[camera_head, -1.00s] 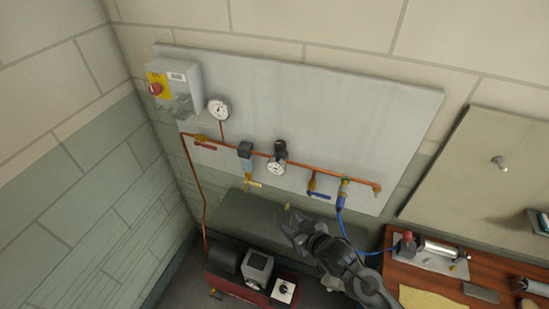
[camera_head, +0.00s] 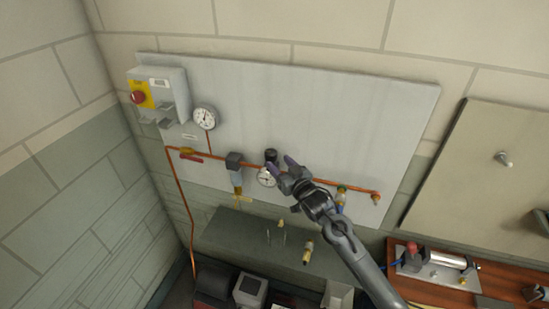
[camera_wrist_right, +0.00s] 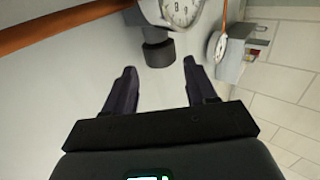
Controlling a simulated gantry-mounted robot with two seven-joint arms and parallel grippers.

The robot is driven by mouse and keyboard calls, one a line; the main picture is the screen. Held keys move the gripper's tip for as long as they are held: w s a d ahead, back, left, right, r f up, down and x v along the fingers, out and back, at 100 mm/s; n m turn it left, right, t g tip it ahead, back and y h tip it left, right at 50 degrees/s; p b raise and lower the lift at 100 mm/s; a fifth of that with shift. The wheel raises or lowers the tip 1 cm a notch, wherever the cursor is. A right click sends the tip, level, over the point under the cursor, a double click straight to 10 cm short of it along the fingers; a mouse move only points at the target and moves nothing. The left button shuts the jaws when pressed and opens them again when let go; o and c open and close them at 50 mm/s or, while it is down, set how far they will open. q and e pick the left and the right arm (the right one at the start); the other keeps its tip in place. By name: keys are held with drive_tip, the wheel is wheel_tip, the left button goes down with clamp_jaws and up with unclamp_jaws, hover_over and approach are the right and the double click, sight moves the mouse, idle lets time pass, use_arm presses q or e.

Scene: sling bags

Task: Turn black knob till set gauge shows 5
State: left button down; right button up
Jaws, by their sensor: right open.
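The black knob (camera_head: 271,154) sits on top of the regulator on the copper pipe, above the white set gauge (camera_head: 267,177). In the right wrist view the knob (camera_wrist_right: 159,55) points toward me, and the gauge (camera_wrist_right: 182,10) is cut off at the top edge. Its needle is too small or hidden to read. My right gripper (camera_head: 284,168) is open and empty just right of the knob and gauge. In the wrist view its fingers (camera_wrist_right: 160,74) stand apart on either side of the knob's near end, without visible contact. My left gripper is not in view.
A second gauge (camera_head: 204,118) is on the panel (camera_head: 330,110) at upper left, beside a grey box with a red button (camera_head: 138,97). The copper pipe (camera_head: 205,155) carries a filter (camera_head: 235,168) left of the regulator. A wooden bench (camera_head: 440,285) stands at lower right.

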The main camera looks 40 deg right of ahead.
sight(274, 158)
drive_tip(key=shift+w+d, duration=0.15)
drive_tip(key=shift+w, duration=0.9)
drive_tip(key=shift+w+d, duration=0.15)
drive_tip(key=shift+w, duration=0.85)
drive_tip(key=shift+c, duration=0.3)
drive_tip(key=c, duration=0.7)
